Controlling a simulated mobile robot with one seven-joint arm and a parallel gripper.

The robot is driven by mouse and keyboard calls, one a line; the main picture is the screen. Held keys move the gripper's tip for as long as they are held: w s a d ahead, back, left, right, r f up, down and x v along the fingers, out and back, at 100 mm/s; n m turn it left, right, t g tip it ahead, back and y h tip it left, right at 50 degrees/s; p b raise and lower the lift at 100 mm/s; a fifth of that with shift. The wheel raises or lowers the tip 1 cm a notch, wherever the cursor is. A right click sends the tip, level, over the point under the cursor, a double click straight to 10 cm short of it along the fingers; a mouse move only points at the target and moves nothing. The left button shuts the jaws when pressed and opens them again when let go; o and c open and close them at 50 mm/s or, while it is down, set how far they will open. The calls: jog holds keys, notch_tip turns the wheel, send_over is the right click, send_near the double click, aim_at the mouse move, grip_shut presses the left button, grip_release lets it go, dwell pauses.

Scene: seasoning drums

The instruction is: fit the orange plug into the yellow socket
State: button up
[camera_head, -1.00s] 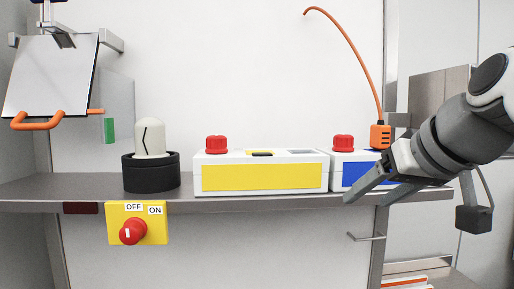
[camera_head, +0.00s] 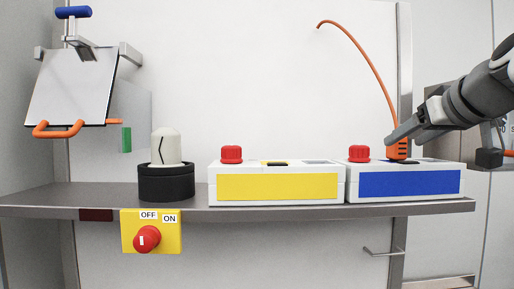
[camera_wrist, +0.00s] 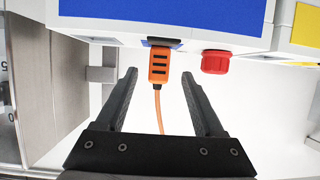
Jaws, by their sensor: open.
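The orange plug (camera_head: 397,149) with its orange cable stands upright on top of the blue-fronted box (camera_head: 410,183), at its back. The plug also shows in the wrist view (camera_wrist: 158,67), between and just beyond the tips of my fingers. My gripper (camera_head: 393,139) is open at the plug, with one finger overlapping it in the head view. In the wrist view my gripper (camera_wrist: 159,80) has a gap on each side of the plug. The yellow-fronted box (camera_head: 277,187) stands to the left of the blue one, with a dark slot (camera_head: 274,163) on its top.
Red knobs sit on the yellow box (camera_head: 231,154) and the blue box (camera_head: 359,153). A black-and-white device (camera_head: 165,175) stands left on the grey shelf (camera_head: 80,197). A yellow OFF/ON switch (camera_head: 150,232) hangs on the shelf front. The cable arcs up and left behind the boxes.

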aim_at(388, 160)
jog(key=p+x, duration=0.1)
jog(key=x, duration=0.7)
jog(key=shift+w+d+r, duration=0.1)
grip_shut()
